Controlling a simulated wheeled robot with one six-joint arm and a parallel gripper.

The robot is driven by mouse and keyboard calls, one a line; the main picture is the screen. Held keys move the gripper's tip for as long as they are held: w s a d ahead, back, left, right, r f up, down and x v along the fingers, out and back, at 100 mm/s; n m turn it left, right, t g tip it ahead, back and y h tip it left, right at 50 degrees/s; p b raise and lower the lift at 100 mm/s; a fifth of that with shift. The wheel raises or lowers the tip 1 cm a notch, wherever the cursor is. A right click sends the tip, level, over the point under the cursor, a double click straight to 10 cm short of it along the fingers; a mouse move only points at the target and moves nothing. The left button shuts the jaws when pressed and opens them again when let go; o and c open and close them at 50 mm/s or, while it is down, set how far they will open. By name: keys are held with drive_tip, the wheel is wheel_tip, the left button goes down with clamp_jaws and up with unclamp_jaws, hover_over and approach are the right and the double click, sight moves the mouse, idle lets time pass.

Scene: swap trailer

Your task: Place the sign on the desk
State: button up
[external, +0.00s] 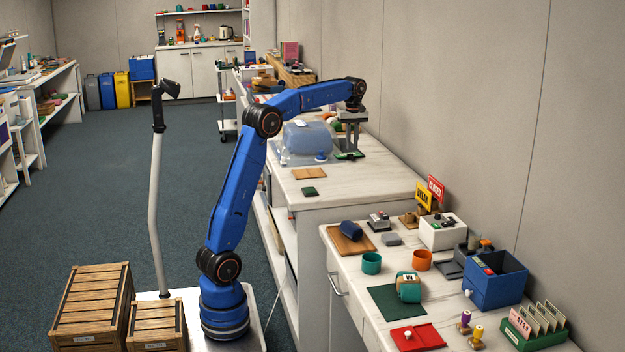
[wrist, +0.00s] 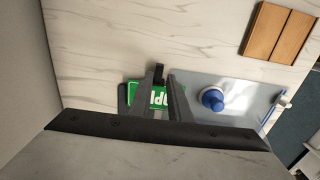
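A green sign with white lettering (wrist: 158,95) lies in the wrist view beneath my gripper's fingers. A small black piece (wrist: 158,74) shows at its upper edge, near the fingertips. In the external view the green sign (external: 350,155) is on the white marbled counter (external: 385,185), near the wall. My gripper (external: 349,143) points down just over it. Its fingers (wrist: 162,76) stand apart with a gap between them. I see no clear grip on the sign, and the fingers hide part of it.
A large blue translucent container (external: 307,139) stands left of my gripper. A blue-knobbed object (wrist: 213,98) sits on a grey mat, with a wooden board (wrist: 278,37) beyond. The nearer desk is crowded with cups, a blue box (external: 495,283) and mats.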

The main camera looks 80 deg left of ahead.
sight(352, 157)
drive_tip(key=shift+d+f, duration=0.1)
drive_tip(key=shift+f, duration=2.65)
drive_tip(key=shift+c, duration=0.4)
clamp_jaws()
